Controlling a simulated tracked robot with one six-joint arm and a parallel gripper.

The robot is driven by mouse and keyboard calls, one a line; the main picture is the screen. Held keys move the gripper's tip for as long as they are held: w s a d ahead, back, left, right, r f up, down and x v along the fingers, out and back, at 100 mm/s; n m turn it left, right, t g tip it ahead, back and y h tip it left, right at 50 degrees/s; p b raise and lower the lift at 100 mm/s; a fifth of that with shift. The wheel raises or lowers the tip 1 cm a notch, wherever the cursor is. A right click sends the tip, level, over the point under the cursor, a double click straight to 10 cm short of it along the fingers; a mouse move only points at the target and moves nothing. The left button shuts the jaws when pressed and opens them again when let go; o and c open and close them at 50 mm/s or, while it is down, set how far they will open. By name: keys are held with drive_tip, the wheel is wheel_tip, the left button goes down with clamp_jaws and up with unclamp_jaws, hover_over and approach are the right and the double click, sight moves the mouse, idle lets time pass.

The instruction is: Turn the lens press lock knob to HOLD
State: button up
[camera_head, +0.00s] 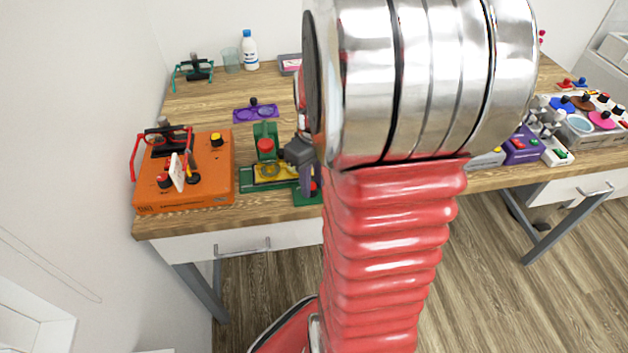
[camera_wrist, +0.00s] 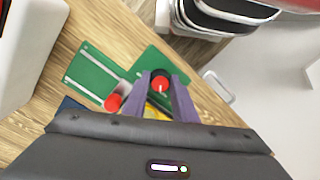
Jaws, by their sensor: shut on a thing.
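The lens press (camera_head: 250,178) is a green device near the front edge of the bench, with a red-topped post and a yellow part. Its lock knob (camera_wrist: 160,82) is black with a red cap and a white mark, on a green plate; a bit of its red shows in the head view (camera_head: 314,187). My gripper (camera_wrist: 161,86) points down at the knob, its two purple-grey fingers on either side, shut on it. In the head view my gripper (camera_head: 307,188) is partly covered by my arm. No HOLD lettering is readable, so the knob's setting cannot be told.
An orange box (camera_head: 215,180) with a red handle and several knobs stands left of the press. A white bottle (camera_head: 249,51) stands at the back. My arm hides the middle of the bench.

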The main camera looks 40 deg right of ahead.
drive_tip(key=shift+d, duration=0.2)
drive_tip(key=shift+a, duration=0.1)
drive_tip(key=m, duration=0.8)
drive_tip(key=shift+a+m, duration=0.1)
drive_tip(key=shift+m, duration=0.3)
drive_tip(key=m, duration=0.4)
drive_tip(key=shift+m, duration=2.5)
